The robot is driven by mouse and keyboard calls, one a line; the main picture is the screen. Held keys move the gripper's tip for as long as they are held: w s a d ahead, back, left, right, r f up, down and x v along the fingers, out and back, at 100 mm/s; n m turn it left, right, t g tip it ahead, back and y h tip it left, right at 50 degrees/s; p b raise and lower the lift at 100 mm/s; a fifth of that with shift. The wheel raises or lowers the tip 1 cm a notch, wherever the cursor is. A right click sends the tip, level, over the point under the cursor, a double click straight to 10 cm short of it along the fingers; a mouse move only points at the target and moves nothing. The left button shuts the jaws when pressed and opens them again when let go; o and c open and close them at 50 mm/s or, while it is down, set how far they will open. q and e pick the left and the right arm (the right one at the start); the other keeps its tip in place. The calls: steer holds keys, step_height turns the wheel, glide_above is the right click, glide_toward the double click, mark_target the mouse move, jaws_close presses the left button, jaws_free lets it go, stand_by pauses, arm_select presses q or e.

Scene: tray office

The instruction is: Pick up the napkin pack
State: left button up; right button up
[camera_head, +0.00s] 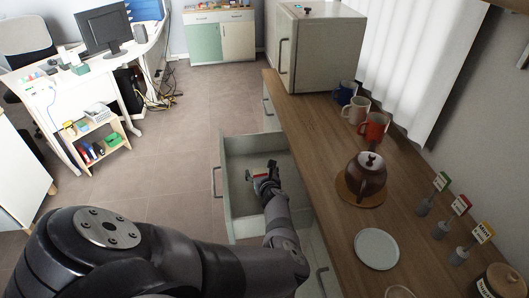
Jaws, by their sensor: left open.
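My left arm reaches from the lower left into an open drawer (237,150) below the wooden counter. My left gripper (262,178) is open, inside the drawer's outline as seen from above. A small patch of red and teal shows at its fingers; I cannot tell whether it is part of the gripper or a thing in the drawer. I cannot make out a napkin pack for sure; the gripper and forearm hide part of the drawer. My right gripper is not in view.
The counter (315,128) right of the drawer bears a brown teapot (367,180), a white plate (376,248), several mugs, including a red one (374,128), and small signs. A mini fridge (325,50) stands at its far end. The floor (175,115) left of the drawer is clear.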

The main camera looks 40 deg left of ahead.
arm_select(q)
steer(key=shift+w+a+f, duration=0.3)
steer(key=shift+a+f, duration=0.05)
steer(key=shift+a, duration=0.05)
steer(key=shift+s+d+r, duration=0.15)
steer(key=shift+s+r, duration=0.1)
steer(key=shift+r, duration=0.05)
steer(key=shift+c, duration=0.3)
steer(key=shift+d, duration=0.1)
steer(key=shift+c, duration=2)
steer(key=c, duration=0.7)
steer(key=shift+c, duration=0.5)
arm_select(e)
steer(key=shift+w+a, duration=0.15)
